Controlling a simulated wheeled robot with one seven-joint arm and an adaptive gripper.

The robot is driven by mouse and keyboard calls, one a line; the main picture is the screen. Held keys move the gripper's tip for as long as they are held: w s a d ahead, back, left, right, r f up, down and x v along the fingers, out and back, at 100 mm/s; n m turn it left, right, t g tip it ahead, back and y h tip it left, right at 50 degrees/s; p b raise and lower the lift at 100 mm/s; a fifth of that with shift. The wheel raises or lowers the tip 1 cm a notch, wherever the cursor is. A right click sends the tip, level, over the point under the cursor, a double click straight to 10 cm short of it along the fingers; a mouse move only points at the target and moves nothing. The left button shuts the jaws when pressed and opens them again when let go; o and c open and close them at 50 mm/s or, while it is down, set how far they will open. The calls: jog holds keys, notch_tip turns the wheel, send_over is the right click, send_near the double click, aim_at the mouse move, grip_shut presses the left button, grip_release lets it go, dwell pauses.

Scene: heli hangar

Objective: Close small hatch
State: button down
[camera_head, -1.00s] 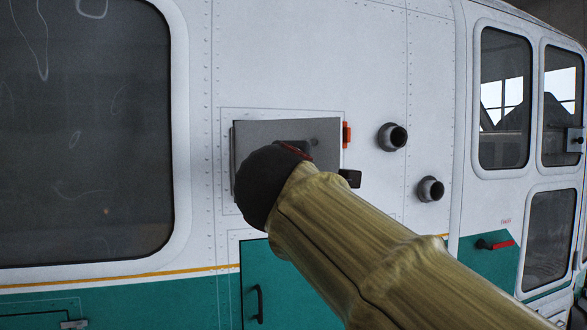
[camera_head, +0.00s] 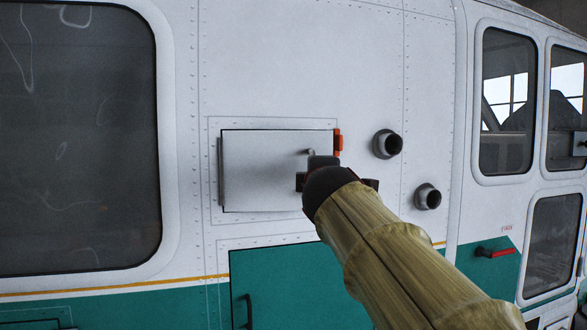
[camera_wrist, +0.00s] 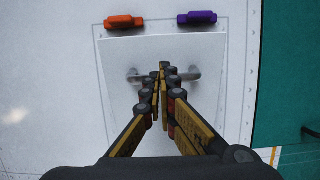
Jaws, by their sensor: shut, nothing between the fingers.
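The small hatch (camera_head: 262,175) is a plain grey rectangular panel on the white helicopter side. It lies nearly flat in its riveted frame, with a dark edge along its left side. I cannot tell whether it sits fully flush. My gripper (camera_head: 317,160) is shut and empty in front of the panel's right part. In the wrist view, the fingers (camera_wrist: 163,70) point at the hatch panel (camera_wrist: 160,48), over a grey bar handle (camera_wrist: 190,75) whose middle they hide. Contact is unclear. An orange latch (camera_wrist: 124,22) and a purple latch (camera_wrist: 197,17) sit beside the panel edge.
Two round pipe stubs (camera_head: 387,144) (camera_head: 427,196) stick out to the right of the hatch. A green door (camera_head: 275,285) with a handle lies below. A large dark window (camera_head: 75,140) is at left. The white wall above is clear.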

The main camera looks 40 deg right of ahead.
jog(key=shift+s+d+p+x, duration=0.1)
jog(key=shift+p+x, duration=0.05)
jog(key=shift+x, duration=0.6)
jog(key=shift+s+d+p+x, duration=0.1)
jog(key=shift+d+p+x, duration=0.05)
jog(key=shift+x, duration=0.55)
jog(key=shift+s+d+p+x, duration=0.1)
jog(key=shift+p+x, duration=0.05)
jog(key=shift+x, duration=0.6)
jog(key=shift+r, duration=0.1)
